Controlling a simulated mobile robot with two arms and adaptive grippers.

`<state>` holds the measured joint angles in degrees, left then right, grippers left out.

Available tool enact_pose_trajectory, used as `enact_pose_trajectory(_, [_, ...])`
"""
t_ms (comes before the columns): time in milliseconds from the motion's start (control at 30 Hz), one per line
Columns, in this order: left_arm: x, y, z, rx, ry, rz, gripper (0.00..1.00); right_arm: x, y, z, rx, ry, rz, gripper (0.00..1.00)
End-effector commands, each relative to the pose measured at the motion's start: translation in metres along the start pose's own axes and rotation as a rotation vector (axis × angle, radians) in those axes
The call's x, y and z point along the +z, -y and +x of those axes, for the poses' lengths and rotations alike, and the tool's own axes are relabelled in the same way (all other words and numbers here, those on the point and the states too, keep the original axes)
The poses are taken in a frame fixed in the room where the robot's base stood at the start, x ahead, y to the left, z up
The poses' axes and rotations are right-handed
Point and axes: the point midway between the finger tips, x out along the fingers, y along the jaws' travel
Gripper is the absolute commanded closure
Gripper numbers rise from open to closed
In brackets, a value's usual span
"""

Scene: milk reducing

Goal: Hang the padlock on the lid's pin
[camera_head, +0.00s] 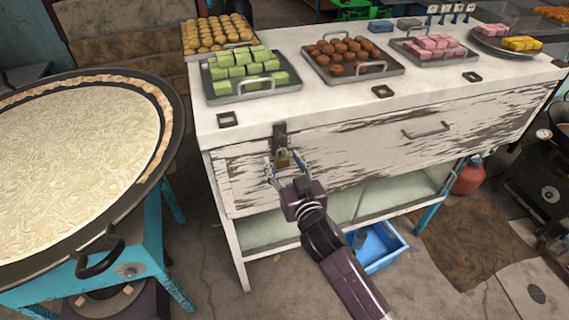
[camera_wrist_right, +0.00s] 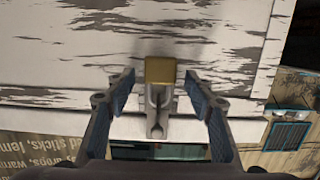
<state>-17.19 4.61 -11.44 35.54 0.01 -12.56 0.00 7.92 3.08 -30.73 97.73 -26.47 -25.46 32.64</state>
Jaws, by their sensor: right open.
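The brass padlock (camera_head: 283,159) is at the front of the white chest, just under the dark metal hasp (camera_head: 279,135) at the lid's edge. In the right wrist view the padlock (camera_wrist_right: 160,69) shows its brass body, with the grey metal fitting (camera_wrist_right: 157,118) right by it. I cannot tell whether the shackle is around the pin. My right gripper (camera_head: 283,168) is open, its fingers on either side of the padlock. In the wrist view both fingers of the gripper (camera_wrist_right: 159,92) stand apart from it, with clear gaps. My left gripper is out of view.
The white lid (camera_head: 310,113) carries trays of green (camera_head: 243,70), brown (camera_head: 345,55) and pink (camera_head: 435,46) sweets. A drawer handle (camera_head: 427,131) is on the front panel. A large round pan (camera_head: 170,150) stands close at left. A blue crate (camera_head: 384,247) is below.

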Motion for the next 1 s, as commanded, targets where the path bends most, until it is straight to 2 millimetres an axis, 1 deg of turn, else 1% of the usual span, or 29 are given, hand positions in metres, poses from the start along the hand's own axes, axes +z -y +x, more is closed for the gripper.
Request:
enact_pose_trajectory(133, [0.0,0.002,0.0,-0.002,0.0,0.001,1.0,0.001,0.0,-0.007,0.0,0.0,0.0,0.51])
enact_pose_trajectory(233, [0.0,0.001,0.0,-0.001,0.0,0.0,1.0,0.001,0.0,-0.019,-0.001,0.0,0.0,0.51])
enact_pose_trajectory(600, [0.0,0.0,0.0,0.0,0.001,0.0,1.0,0.001,0.0,-0.09,-0.001,0.001,0.001,0.51])
enact_pose_trajectory(700, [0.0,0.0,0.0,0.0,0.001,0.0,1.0,0.001,0.0,-0.104,0.0,0.001,0.001,0.51])
enact_pose_trajectory(833, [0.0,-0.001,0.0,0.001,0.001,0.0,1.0,0.0,0.0,-0.115,0.0,-0.001,0.001,0.51])
enact_pose_trajectory(1000, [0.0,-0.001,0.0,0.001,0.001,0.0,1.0,0.0,0.0,-0.12,0.0,-0.001,-0.001,0.51])
